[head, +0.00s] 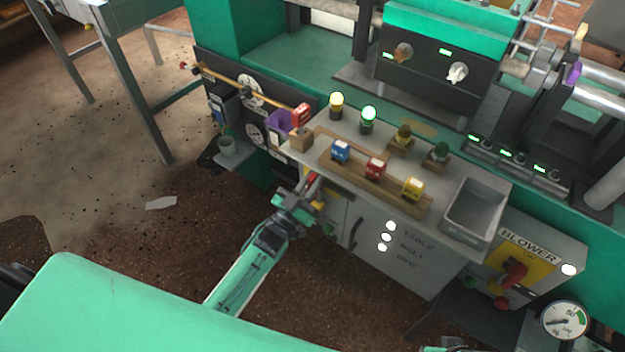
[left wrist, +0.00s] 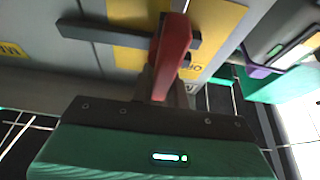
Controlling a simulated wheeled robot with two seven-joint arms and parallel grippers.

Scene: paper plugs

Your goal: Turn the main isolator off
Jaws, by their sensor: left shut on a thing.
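The main isolator's red handle (head: 313,181) is on the left end of the grey cabinet under the bench and is mostly hidden by my gripper in the head view. In the left wrist view, the red handle (left wrist: 173,50) stands upright in the picture, in front of a yellow plate (left wrist: 225,25) and a grey bar (left wrist: 100,36). My left gripper (head: 304,193) is at the cabinet's end, shut on this handle. In the wrist view the gripper's fingers (left wrist: 165,88) are around the handle's near part. My right gripper is not in view.
The bench top (head: 345,125) holds lamps, coloured blocks and a grey tray (head: 475,210). A blower box (head: 530,258) with another red handle (head: 513,275) on yellow is at right. A black gauge panel (head: 240,100) stands behind my left gripper.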

